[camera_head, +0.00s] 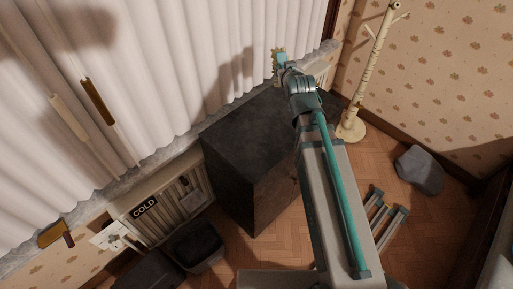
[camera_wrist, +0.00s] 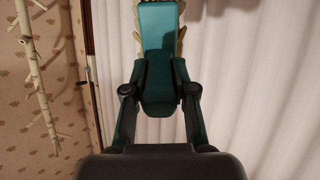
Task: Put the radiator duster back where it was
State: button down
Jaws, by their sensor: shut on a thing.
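My gripper (camera_head: 283,60) is raised in front of the white curtain, above the far end of the dark cabinet. It is shut on a tan, bristly-edged thing (camera_head: 275,59), which looks like the radiator duster. In the wrist view, the duster's tan edges (camera_wrist: 182,12) show on both sides of my teal gripper (camera_wrist: 159,55), which hides most of it. The radiator (camera_head: 188,196), with a black "COLD" sign (camera_head: 145,208), is below the sill at lower left, well apart from my gripper.
The dark cabinet (camera_head: 240,140) stands under the curtain (camera_head: 190,70). A pale branch-like coat stand (camera_head: 366,80) is right of my gripper. A dark bin (camera_head: 196,243) is near the radiator. A grey lump (camera_head: 420,170) and a small legged object (camera_head: 384,214) are on the floor.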

jog(key=a+f+g+b, duration=0.2)
jog(key=a+g, duration=0.1)
jog(key=a, duration=0.6)
jog(key=s+a+f+m+g+h+b, duration=0.1)
jog(key=s+a+f+m+g+h, duration=0.1)
jog(key=s+a+f+g+h, duration=0.3)
jog(key=s+d+f+m+g+y, duration=0.1)
jog(key=s+d+m+g, duration=0.25)
jog(key=s, duration=0.55)
jog(key=s+d+f+m+g, duration=0.1)
jog(key=s+d+m+g, duration=0.3)
jog(key=s, duration=0.5)
jog(key=shift+w+a+f+m+t+y, duration=0.3)
jog(key=shift+w+a+f+t, duration=0.15)
jog(key=shift+w+f, duration=1.75)
jog(key=shift+w+a+f+m+t+y, duration=0.2)
jog(key=shift+w+a+f+t+y, duration=0.15)
jog(key=shift+w+f, duration=1.75)
jog(key=shift+w+a+f+m+t+y, duration=0.25)
jog(key=shift+w+a+f+t, duration=0.25)
jog(key=shift+w+f, duration=1.7)
